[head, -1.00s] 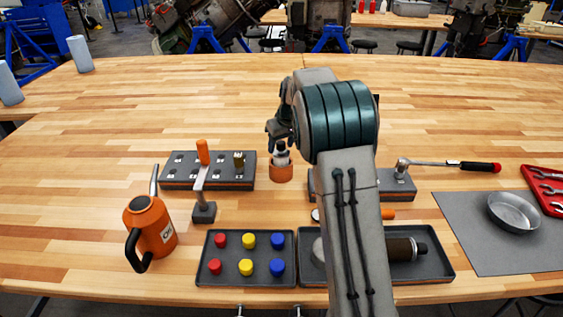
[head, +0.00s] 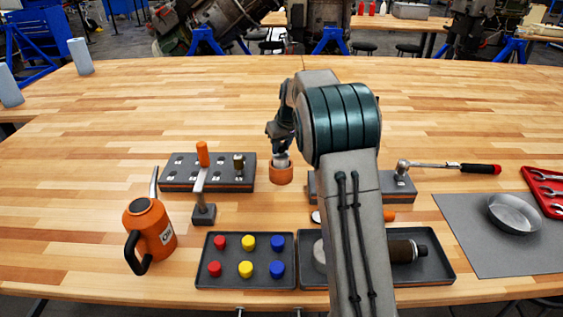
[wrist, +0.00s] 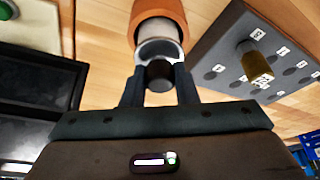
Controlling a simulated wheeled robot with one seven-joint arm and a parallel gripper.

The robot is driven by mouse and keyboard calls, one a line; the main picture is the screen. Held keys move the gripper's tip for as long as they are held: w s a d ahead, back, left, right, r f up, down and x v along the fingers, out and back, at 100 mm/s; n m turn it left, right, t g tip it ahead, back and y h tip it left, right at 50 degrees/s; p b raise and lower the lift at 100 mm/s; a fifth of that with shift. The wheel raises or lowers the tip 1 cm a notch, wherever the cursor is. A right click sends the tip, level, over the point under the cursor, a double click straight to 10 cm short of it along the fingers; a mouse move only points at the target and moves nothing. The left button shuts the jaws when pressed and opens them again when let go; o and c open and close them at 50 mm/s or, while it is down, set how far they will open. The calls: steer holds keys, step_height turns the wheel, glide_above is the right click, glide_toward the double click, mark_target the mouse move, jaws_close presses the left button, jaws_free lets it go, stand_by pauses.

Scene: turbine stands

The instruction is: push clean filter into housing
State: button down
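The clean filter (wrist: 158,32) is a pale cylinder with a grey-silver collar and a black knob at its end. It stands upright, its lower part inside the orange housing (head: 281,174); its pale upper part (head: 281,159) shows above the rim. The housing also shows in the wrist view (wrist: 160,10). My gripper (head: 280,146) is directly above the housing, pointing down. In the wrist view my gripper's fingers (wrist: 160,78) lie on both sides of the black knob, which fills the gap between them. How deep the filter sits is hidden.
A grey block with numbered holes (head: 180,171) and an orange-handled tool (head: 202,175) are left of the housing. An orange can (head: 151,231) stands front left. Trays with coloured caps (head: 235,284) and a brown filter (head: 402,250) lie in front.

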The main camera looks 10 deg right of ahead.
steer(key=shift+r+p, duration=0.45)
steer(key=shift+r, duration=0.2)
step_height(320, 180, up, 11)
steer(key=p, duration=0.7)
steer(key=shift+f, duration=0.15)
stand_by(0.9)
